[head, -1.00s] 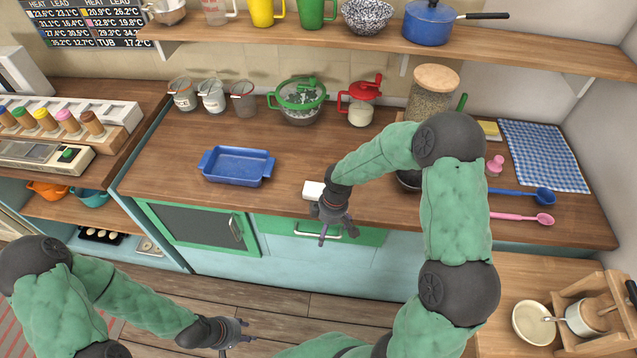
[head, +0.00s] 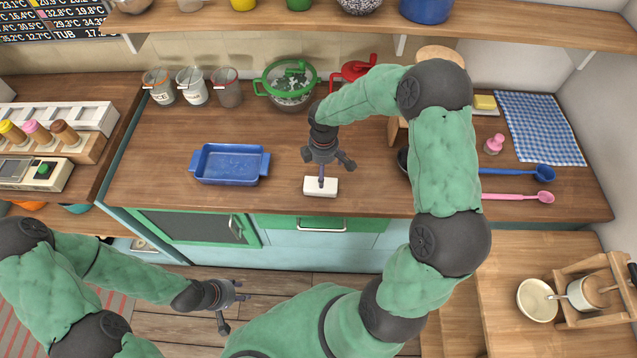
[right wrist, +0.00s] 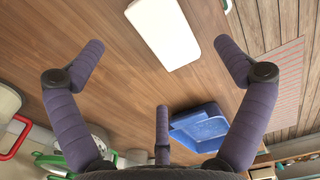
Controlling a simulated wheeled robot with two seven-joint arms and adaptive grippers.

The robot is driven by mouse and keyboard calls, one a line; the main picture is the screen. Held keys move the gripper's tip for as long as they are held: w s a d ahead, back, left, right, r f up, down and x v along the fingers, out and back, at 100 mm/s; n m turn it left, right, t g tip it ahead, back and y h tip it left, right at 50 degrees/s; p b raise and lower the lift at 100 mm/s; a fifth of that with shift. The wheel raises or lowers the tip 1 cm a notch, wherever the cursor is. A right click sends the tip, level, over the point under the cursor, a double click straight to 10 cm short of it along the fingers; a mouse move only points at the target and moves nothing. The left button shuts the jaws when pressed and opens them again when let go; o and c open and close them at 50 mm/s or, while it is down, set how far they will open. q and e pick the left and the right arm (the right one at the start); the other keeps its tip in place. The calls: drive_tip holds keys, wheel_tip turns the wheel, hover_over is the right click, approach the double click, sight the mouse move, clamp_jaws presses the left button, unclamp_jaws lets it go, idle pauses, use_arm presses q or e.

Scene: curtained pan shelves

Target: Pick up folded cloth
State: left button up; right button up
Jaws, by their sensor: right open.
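A small white rectangular pad with rounded corners, which looks like the folded cloth (head: 313,190), lies on the wooden counter near its front edge. In the right wrist view the folded cloth (right wrist: 165,32) lies between and beyond the spread fingers. My right gripper (head: 327,168) is open and empty, just above and behind the cloth, pointing down. One finger overlaps the cloth in the head view; I cannot tell if it touches. The right gripper's fingers (right wrist: 158,50) are wide apart in the right wrist view. My left gripper (head: 232,305) is open and empty, low over the floor.
A blue baking dish (head: 230,165) stands left of the cloth. Several jars and a green-rimmed colander (head: 288,85) line the back. Blue and pink ladles (head: 517,197) and a blue checked cloth (head: 540,128) lie at right. A shelf (head: 380,38) overhangs the counter.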

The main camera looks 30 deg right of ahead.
drive_tip(key=f, duration=0.8)
drive_tip(key=shift+w+d+f, duration=0.1)
drive_tip(key=shift+d+f, duration=0.15)
drive_tip(key=shift+f, duration=0.1)
drive_tip(key=c, duration=1)
